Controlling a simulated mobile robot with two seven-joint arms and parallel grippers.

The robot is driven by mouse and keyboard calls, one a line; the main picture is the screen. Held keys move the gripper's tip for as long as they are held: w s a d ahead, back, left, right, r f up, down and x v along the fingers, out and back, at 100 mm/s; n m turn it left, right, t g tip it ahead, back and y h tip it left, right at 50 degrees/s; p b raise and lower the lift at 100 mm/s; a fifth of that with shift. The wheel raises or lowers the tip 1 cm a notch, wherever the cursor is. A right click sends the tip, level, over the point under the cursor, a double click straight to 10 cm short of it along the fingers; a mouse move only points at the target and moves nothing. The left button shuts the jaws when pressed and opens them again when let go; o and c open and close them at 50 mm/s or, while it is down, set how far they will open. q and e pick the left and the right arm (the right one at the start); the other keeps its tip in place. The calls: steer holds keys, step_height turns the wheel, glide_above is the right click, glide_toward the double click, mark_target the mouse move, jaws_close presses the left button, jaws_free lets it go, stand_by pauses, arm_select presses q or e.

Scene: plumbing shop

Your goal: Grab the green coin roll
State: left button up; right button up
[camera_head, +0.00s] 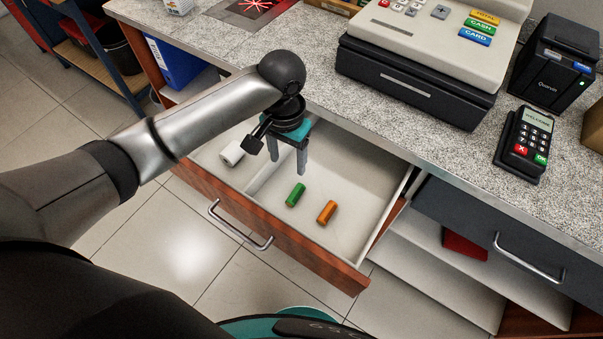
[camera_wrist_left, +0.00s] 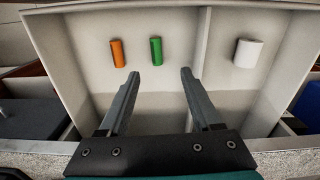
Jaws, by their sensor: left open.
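The green coin roll (camera_head: 295,195) lies in the right compartment of an open drawer (camera_head: 262,245). An orange roll (camera_head: 327,212) lies to its right. My left gripper (camera_head: 288,172) is open and empty, pointing down over the drawer, just behind the green roll in the head view. In the left wrist view the green roll (camera_wrist_left: 156,51) lies ahead of the fingertips, nearer the left finger of my left gripper (camera_wrist_left: 160,75). It is apart from both fingers. My right gripper does not show in either view.
A white roll (camera_head: 232,153) lies in the left compartment, past a divider (camera_wrist_left: 203,50). The counter (camera_head: 330,100) overhangs the drawer's back. A cash register (camera_head: 415,80) and a card terminal (camera_head: 523,140) stand on it. A closed dark drawer (camera_head: 480,225) is to the right.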

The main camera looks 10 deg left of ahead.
arm_select(q)
steer(key=b, duration=0.3)
glide_above(292, 197)
steer(key=f, duration=0.9)
steer(key=shift+w+a+f, duration=0.15)
steer(key=shift+a+f, duration=0.1)
steer(key=shift+f, duration=0.45)
steer(key=f, duration=0.1)
steer(key=f+b, duration=0.1)
steer(key=f, duration=0.1)
steer(key=shift+s+d+f+b, duration=0.25)
steer(key=shift+d+f+b, duration=0.05)
steer(key=shift+f, duration=0.55)
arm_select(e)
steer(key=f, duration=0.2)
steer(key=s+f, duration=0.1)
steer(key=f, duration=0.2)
arm_select(q)
steer(key=shift+c, duration=0.2)
jaws_close()
